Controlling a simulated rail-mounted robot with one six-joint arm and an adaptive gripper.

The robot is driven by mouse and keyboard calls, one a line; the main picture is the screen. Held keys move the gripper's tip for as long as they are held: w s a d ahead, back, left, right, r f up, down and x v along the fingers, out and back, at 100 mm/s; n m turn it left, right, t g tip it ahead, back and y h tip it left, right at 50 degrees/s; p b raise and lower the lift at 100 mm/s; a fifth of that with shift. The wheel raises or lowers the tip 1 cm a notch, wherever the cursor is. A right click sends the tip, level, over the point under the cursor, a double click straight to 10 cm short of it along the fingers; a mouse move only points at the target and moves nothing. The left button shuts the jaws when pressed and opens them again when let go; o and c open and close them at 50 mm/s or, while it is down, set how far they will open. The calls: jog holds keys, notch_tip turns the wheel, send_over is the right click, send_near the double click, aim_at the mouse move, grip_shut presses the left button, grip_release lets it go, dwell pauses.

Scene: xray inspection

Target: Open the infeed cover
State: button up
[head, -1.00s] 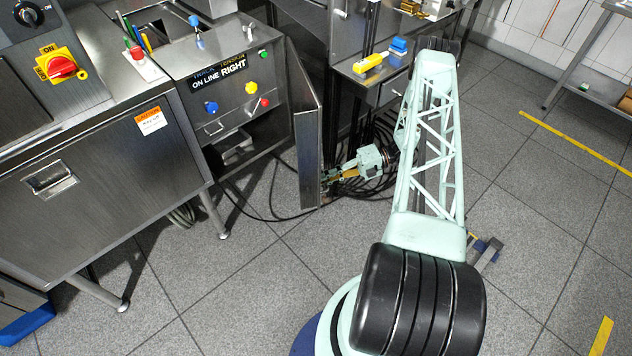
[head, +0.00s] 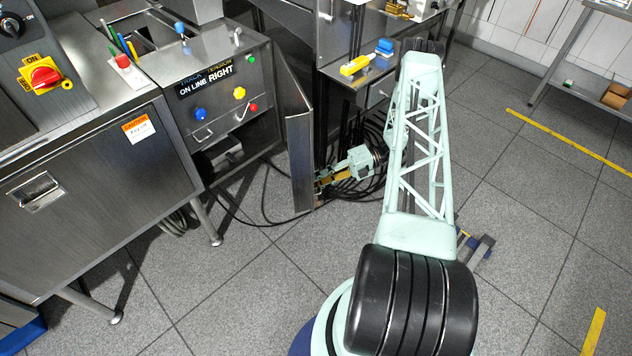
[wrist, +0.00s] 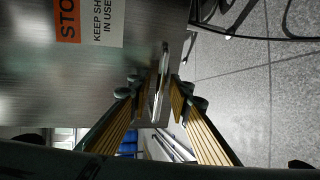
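The infeed cover (head: 299,150) is a grey metal panel standing swung out from the cabinet front, seen nearly edge-on in the head view. In the wrist view its face (wrist: 60,85) fills the upper left and carries an orange and white label (wrist: 88,22) about keeping shut in use. A slim metal handle (wrist: 159,85) stands along its edge. My gripper (head: 322,181) is low at the cover's right edge. In the wrist view its fingers (wrist: 160,88) straddle the handle, with a gap visible; firm contact is not seen.
The control box (head: 220,90) with coloured knobs stands left of the cover. Black cables (head: 262,215) loop on the floor below and behind my gripper.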

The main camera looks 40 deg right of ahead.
jog(key=v, duration=1.2)
dwell(0.4)
